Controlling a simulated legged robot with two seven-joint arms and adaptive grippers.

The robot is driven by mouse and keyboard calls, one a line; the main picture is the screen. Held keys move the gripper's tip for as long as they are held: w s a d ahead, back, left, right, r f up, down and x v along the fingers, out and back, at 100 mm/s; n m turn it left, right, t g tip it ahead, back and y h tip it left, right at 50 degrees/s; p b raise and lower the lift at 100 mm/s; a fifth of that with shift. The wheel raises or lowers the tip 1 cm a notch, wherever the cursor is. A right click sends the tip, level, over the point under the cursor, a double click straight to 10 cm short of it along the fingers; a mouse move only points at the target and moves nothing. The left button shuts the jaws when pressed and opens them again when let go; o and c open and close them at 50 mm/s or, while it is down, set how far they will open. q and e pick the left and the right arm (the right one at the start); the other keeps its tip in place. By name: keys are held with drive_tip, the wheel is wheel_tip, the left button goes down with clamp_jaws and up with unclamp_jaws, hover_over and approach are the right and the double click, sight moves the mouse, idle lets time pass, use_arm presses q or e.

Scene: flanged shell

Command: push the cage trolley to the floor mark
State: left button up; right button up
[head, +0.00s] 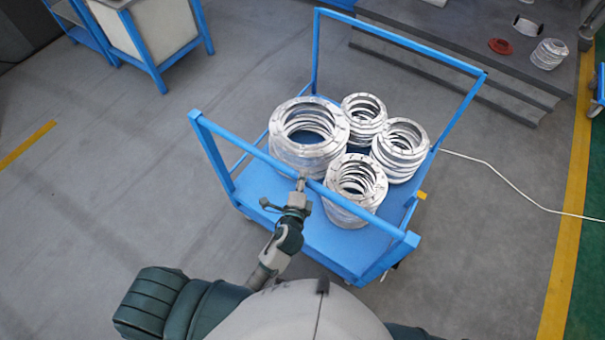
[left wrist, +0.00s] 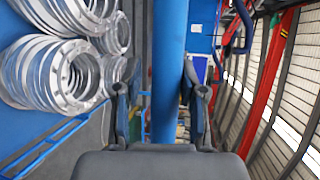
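The blue cage trolley (head: 345,245) stands in front of me, with an upright blue frame at each end and several stacks of silver flanged rings (head: 308,135) on its deck. My left gripper (head: 299,187) is at the near top bar (head: 352,207). In the left wrist view the blue bar (left wrist: 170,60) runs between the two fingers of the left gripper (left wrist: 160,95), with a gap beside the left finger. My right gripper is out of view. No floor mark can be told for certain; a small yellow piece (head: 421,195) shows by the trolley's right side.
Yellow lines run on the floor at left (head: 27,145) and right (head: 570,210). A white cable (head: 510,185) lies right of the trolley. A grey stepped platform (head: 460,50) with loose rings stands behind. A blue-framed bin (head: 160,35) is at back left. Floor at left is clear.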

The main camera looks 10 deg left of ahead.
use_arm(q)
drive_tip(key=shift+o, duration=0.4)
drive_tip(key=shift+w+d+r, duration=0.1)
drive_tip(key=shift+w+d, duration=0.05)
drive_tip(key=shift+s, duration=0.25)
drive_tip(key=s+r, duration=0.2)
drive_tip(key=s, duration=0.9)
drive_tip(key=shift+s+d, duration=0.15)
drive_tip(key=shift+d, duration=0.15)
